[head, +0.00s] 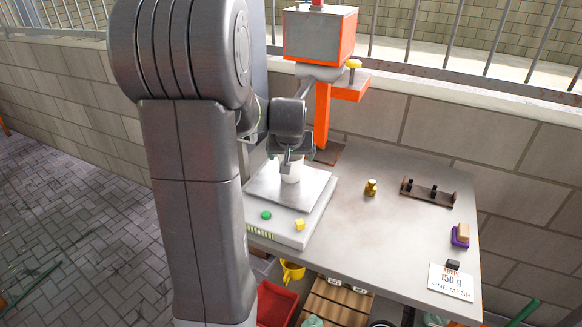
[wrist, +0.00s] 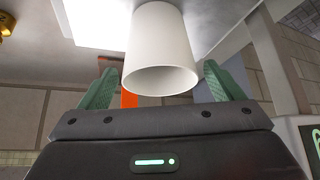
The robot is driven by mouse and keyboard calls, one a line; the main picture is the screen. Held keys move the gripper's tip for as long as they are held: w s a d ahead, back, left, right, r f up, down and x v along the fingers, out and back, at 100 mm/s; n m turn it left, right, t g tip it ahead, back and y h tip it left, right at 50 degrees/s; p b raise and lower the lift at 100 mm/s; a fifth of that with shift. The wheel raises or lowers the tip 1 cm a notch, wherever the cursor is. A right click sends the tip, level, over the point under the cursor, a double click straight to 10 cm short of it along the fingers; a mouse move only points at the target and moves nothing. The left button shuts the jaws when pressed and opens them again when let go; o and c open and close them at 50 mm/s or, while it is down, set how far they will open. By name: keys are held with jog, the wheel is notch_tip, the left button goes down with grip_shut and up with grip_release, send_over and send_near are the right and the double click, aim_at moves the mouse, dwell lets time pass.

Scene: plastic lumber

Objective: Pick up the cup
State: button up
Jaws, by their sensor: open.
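A white cup (head: 291,171) stands on the metal plate of a scale (head: 262,188) at the left of the grey table. In the wrist view the cup (wrist: 160,55) shows large, with its open rim facing my camera. My gripper (head: 288,160) is at the cup. In the wrist view its two green fingers (wrist: 157,85) are spread, one on each side of the cup near the rim, with visible gaps. The gripper is open, and the cup is not clamped. My arm hides part of the scale's left side in the head view.
An orange stand (head: 322,115) with a grey box rises behind the scale. A brass weight (head: 371,187), a dark rack (head: 428,192) and a purple block with a sponge-like top (head: 460,236) sit to the right. A "150 g FINE MESH" card (head: 451,281) lies at the front right.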

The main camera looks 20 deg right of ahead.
jog(key=shift+x, duration=1.15)
jog(key=c, duration=1.2)
jog(key=shift+r, duration=0.15)
